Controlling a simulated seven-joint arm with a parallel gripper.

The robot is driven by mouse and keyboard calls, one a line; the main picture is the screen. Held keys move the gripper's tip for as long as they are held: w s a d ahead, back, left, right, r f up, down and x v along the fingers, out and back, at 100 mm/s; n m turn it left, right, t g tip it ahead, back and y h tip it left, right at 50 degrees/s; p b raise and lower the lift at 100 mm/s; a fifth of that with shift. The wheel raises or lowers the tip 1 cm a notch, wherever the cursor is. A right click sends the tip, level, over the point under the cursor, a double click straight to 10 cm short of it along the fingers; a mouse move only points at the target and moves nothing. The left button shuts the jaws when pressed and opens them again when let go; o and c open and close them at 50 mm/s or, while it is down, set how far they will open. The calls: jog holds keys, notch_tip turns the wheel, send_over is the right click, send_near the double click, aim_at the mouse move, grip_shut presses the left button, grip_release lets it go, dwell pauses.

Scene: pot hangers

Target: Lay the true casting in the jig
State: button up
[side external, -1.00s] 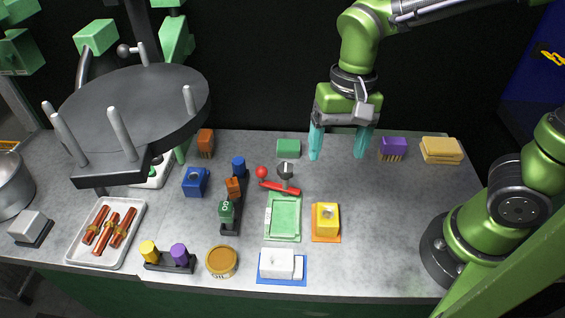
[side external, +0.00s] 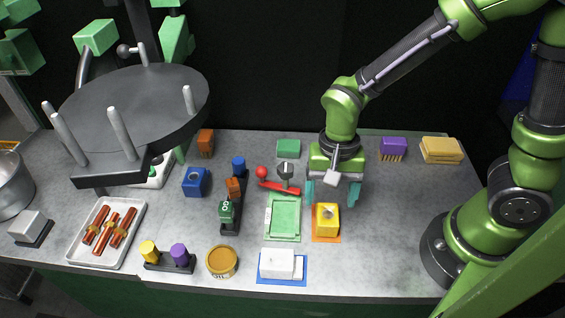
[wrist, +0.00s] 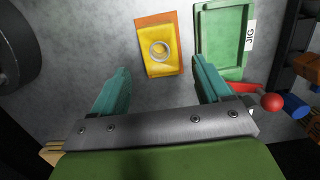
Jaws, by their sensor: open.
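The jig (side external: 283,218) is a shallow green tray on the bench, empty, with a red lever (side external: 278,187) at its back edge. It reads "JIG" in the wrist view (wrist: 222,45). A yellow block with a round hole on top (side external: 327,222) sits on an orange mat just right of the jig; it also shows in the wrist view (wrist: 160,52). A similar blue block (side external: 195,182) stands to the left. I cannot tell which is the true casting. My gripper (side external: 331,198) is open and empty, above and behind the yellow block, which appears ahead between the teal fingers (wrist: 161,70).
A white block (side external: 278,264) lies on a blue mat in front of the jig. A black rack with colored pieces (side external: 228,212) stands left of the jig. A dark round hanger (side external: 135,100) overhangs the left side. The bench right of the orange mat is clear.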

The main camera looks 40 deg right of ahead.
aim_at(328, 211)
jog(key=f, duration=0.5)
jog(key=shift+s+a, duration=0.25)
jog(key=shift+a, duration=0.15)
jog(key=c, duration=1.2)
jog(key=shift+r, duration=0.1)
notch_tip(328, 211, up, 9)
jog(key=w+a, duration=0.2)
jog(key=w+a+f, duration=0.1)
jog(key=w+a, duration=0.3)
jog(key=shift+w+a+f, duration=0.2)
jog(key=shift+f, duration=0.1)
